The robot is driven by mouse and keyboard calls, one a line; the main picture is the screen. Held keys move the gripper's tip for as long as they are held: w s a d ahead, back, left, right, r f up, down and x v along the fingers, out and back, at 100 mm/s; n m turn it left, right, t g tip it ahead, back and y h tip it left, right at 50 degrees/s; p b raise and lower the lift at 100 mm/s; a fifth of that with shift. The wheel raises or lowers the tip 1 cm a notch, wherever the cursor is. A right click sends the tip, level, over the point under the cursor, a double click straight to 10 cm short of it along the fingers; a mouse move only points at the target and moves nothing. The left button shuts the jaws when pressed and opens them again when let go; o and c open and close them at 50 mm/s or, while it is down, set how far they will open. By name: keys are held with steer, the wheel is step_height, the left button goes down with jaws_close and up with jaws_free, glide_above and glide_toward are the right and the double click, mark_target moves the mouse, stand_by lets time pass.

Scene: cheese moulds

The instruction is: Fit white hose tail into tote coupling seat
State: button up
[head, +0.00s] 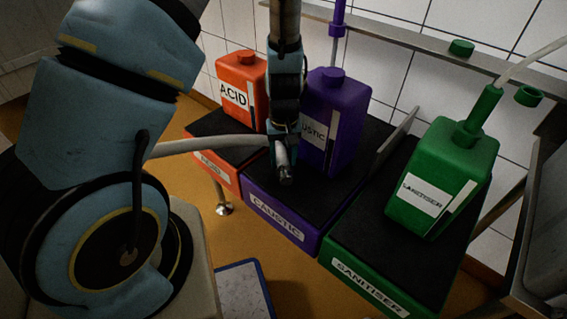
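My gripper (285,174) points down above the black top of the purple CAUSTIC stand, in front of the purple jug. It appears shut on the end of the white hose (215,146); a short pale piece shows at its fingers. The hose runs left from the gripper and passes behind my arm. The tip of the tail is largely hidden by the fingers. I cannot make out a coupling seat.
An orange ACID jug (239,85), a purple CAUSTIC jug (345,110) and a green SANITISER jug (447,160) stand on matching stands. A thin pale tube (532,60) enters the green jug. A blue-edged tray (243,290) lies low in front.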

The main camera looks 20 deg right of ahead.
steer(key=shift+s+a, duration=0.15)
steer(key=shift+s, duration=0.05)
jaws_close()
stand_by(0.3)
